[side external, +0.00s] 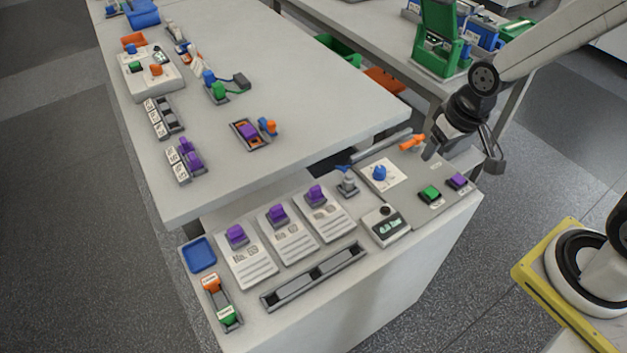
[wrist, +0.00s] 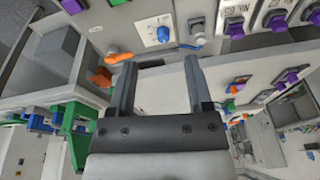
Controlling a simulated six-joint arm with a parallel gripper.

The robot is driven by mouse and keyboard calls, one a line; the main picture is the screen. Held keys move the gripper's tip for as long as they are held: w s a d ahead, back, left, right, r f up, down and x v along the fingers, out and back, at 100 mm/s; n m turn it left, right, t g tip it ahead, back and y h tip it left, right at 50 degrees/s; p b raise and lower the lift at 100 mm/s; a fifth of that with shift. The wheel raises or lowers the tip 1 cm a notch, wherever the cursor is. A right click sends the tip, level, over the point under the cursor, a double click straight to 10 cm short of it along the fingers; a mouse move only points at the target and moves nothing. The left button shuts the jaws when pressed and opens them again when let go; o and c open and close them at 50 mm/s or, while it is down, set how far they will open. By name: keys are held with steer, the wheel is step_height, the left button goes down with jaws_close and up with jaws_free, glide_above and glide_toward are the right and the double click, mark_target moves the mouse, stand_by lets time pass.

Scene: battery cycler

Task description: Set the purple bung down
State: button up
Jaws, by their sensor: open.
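Several purple pieces are in view, and I cannot tell which one is the bung. Three purple pieces stand on white numbered cards: left (side external: 236,234), middle (side external: 277,213) and right (side external: 316,194). Another purple piece (side external: 249,131) sits in a small dark holder on the long table, and more purple (side external: 188,156) shows by the labelled slots at left. My gripper (side external: 463,155) is open over the right end of the front bench. The wrist view shows the open fingers (wrist: 160,62) with nothing held between them.
A panel near my gripper carries a blue knob (side external: 379,173), a green button (side external: 429,193), a purple button (side external: 457,180) and an orange handle (side external: 411,142). A grey slotted rail (side external: 314,276) and blue tray (side external: 199,254) lie on the front bench. The long table's right part is clear.

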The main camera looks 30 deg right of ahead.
steer(key=w+a+m, duration=0.4)
steer(key=w+a, duration=0.1)
steer(key=w, duration=0.1)
steer(key=m+g+y, duration=0.1)
steer(key=m+g, duration=0.2)
steer(key=m, duration=1)
glide_above(276, 207)
steer(key=f, duration=0.6)
steer(key=d+f, duration=0.1)
steer(key=f, duration=0.2)
steer(key=shift+s+f, duration=0.1)
steer(key=shift+a+f, duration=0.2)
steer(key=shift+f, duration=1.1)
steer(key=shift+f, duration=0.1)
steer(key=shift+a+f, duration=0.15)
steer(key=shift+f, duration=1.1)
steer(key=shift+a+f, duration=0.1)
steer(key=shift+f, duration=1.15)
